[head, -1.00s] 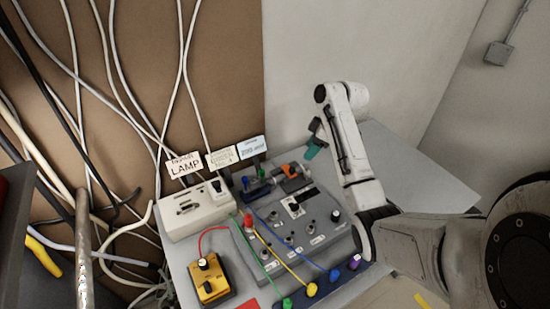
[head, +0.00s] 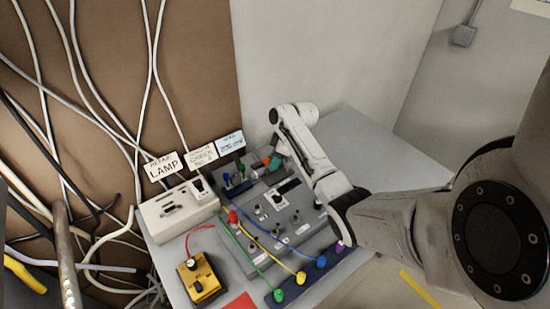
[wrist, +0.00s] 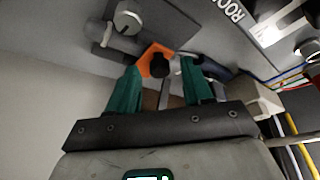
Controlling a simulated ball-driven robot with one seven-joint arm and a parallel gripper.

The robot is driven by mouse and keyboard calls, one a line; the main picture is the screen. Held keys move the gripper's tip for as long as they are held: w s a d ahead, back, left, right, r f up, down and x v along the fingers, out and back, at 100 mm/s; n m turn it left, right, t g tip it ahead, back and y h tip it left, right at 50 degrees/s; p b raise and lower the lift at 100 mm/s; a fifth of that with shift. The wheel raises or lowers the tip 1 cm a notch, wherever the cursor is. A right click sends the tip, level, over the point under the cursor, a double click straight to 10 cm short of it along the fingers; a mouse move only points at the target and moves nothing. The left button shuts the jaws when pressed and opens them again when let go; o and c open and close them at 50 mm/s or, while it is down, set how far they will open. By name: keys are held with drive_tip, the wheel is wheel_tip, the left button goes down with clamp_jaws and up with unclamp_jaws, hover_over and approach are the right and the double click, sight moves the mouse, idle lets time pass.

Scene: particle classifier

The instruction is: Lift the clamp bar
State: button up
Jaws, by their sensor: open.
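My gripper (wrist: 160,70) is open, with one green finger on each side of the orange part and nothing visibly held. I cannot tell whether the fingers touch it. In the head view my gripper (head: 273,161) is at the back right of the grey panel (head: 300,235), and my arm hides much of the clamp.
A beige lamp box (head: 178,212) stands left of the panel, with label cards (head: 201,157) behind it. A yellow box (head: 201,279) sits in front. Coloured cables cross the panel. The table (head: 390,150) is bare at the right. Cables hang along the brown wall.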

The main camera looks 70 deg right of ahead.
drive_tip(key=shift+c, duration=0.4)
clamp_jaws()
